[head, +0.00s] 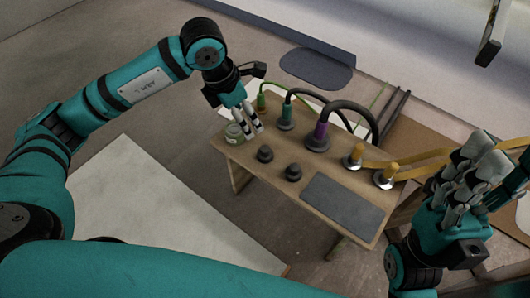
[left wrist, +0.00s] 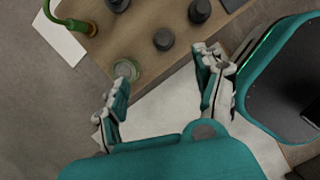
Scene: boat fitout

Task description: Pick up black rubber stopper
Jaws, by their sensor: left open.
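Two black rubber stoppers stand on the wooden bench: one (head: 265,154) nearer the jar and one (head: 293,173) nearer the grey mat. In the left wrist view the nearer stopper (left wrist: 164,39) lies ahead, between the lines of the fingers, and the other (left wrist: 199,11) is farther off at the top. My left gripper (head: 251,131) is open and empty over the bench's left end, beside the small glass jar; its spread fingers show in the left wrist view (left wrist: 161,67). My right gripper (head: 468,172) is at the right, over the bench's right side; its finger opening is unclear.
The glass jar (head: 234,134) is close to my left fingers. Green, teal and purple (head: 318,136) hose fittings stand along the bench's back edge, with two yellow-topped fittings (head: 386,176) at the right. A grey mat (head: 342,206) covers the front right.

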